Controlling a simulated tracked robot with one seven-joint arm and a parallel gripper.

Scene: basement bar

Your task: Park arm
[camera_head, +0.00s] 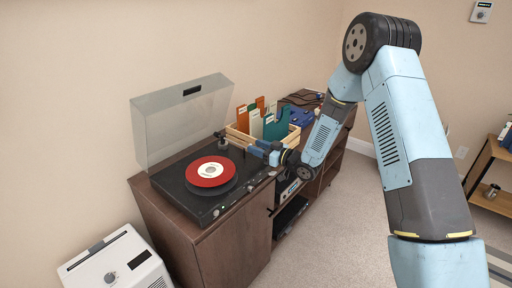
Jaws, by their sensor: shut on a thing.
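The turntable (199,210) sits on the dark wooden cabinet with its clear lid (180,118) raised. A small dark post, which looks like the tonearm's base (221,141), stands behind the record. My gripper (257,148) is at the right side of the turntable, just above its deck. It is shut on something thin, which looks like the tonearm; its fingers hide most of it. I cannot tell whether the tonearm is on a rest.
A wooden crate (239,136) of record sleeves (277,125) stands close behind my gripper. Blue objects (299,115) and cables lie farther right on the cabinet (232,245). A white appliance (118,264) is at lower left.

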